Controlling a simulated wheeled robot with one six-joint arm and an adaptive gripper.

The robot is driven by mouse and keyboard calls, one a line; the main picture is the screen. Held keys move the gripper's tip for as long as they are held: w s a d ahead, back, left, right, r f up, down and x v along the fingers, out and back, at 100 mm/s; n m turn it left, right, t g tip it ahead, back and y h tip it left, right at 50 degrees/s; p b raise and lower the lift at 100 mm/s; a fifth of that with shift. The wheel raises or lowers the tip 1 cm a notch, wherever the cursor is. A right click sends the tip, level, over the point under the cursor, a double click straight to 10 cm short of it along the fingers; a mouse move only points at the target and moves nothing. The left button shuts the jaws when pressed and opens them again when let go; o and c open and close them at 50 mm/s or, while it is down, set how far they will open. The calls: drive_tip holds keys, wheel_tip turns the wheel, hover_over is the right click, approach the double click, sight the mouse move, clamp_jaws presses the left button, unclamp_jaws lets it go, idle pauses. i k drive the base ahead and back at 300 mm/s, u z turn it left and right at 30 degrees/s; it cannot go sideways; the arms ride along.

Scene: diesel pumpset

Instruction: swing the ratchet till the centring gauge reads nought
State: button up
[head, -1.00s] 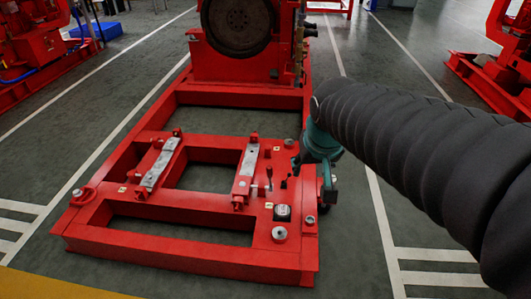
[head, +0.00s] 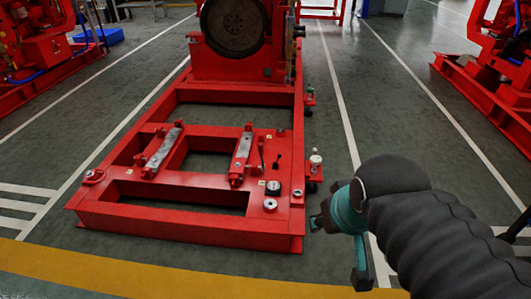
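The red pumpset base frame (head: 180,238) lies on the floor with two grey-topped crossbars on it. A small dark round dial with a pale rim (head: 272,188), which looks like the gauge, sits on the frame's right front deck; its reading is too small to make out. A small dark lever (head: 277,162) stands just behind it; I cannot tell whether it is the ratchet. My gripper (head: 317,218) is off the frame's right front corner, apart from the dial and lever.
A large dark flywheel (head: 235,27) stands at the frame's far end. A white-topped fitting (head: 316,160) sticks out from the frame's right side. A yellow floor band (head: 150,278) crosses in front. Open floor lies to the right, with another red machine (head: 490,90) beyond.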

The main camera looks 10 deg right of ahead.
sight(261, 148)
drive_tip(key=z, duration=0.2)
drive_tip(key=i, duration=1.05)
drive_tip(key=u, duration=0.15)
